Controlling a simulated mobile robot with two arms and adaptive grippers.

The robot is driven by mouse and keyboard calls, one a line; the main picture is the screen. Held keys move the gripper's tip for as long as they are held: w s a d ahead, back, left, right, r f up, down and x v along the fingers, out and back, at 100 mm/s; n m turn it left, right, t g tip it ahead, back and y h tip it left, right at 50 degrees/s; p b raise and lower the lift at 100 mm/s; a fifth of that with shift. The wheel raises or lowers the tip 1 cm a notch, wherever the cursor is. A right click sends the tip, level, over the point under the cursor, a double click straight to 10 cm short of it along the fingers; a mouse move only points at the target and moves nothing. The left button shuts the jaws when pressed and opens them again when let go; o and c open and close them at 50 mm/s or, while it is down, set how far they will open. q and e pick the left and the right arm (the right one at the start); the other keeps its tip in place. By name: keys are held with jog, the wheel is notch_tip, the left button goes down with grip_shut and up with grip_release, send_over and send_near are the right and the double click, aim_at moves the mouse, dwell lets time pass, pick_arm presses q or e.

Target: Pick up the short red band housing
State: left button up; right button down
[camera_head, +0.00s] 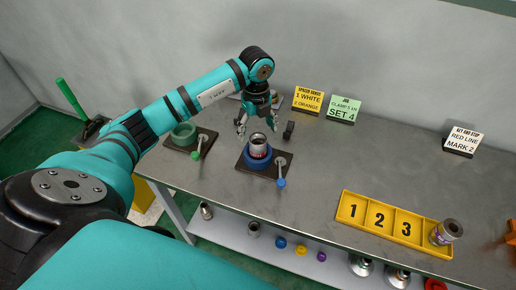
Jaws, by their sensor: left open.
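A short metal housing (258,142) with a red band stands upright in the blue pipe vise (256,161) on a dark base plate. My left gripper (256,124) is open, just above and slightly left of the housing, fingers pointing down, with no clear contact. Another grey cylinder (446,232) with a reddish mark lies tilted at the right end of the yellow numbered tray (352,210). My right gripper is not in view.
A green vise (184,134) stands left of the blue one. Signs (308,99) stand along the back of the table. A lower shelf (270,232) holds small metal parts and coloured pieces. The table between the blue vise and the tray is clear.

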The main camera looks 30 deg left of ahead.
aim_at(258, 138)
pick_arm(q)
jog(key=shift+d+f+p, duration=0.2)
jog(key=shift+f+p, duration=0.5)
jog(key=shift+f, duration=1.55)
jog(key=shift+c, duration=0.2)
jog(key=c, duration=1.6)
grip_shut()
jog(key=shift+w+r, duration=0.1)
jog(key=shift+r, duration=0.1)
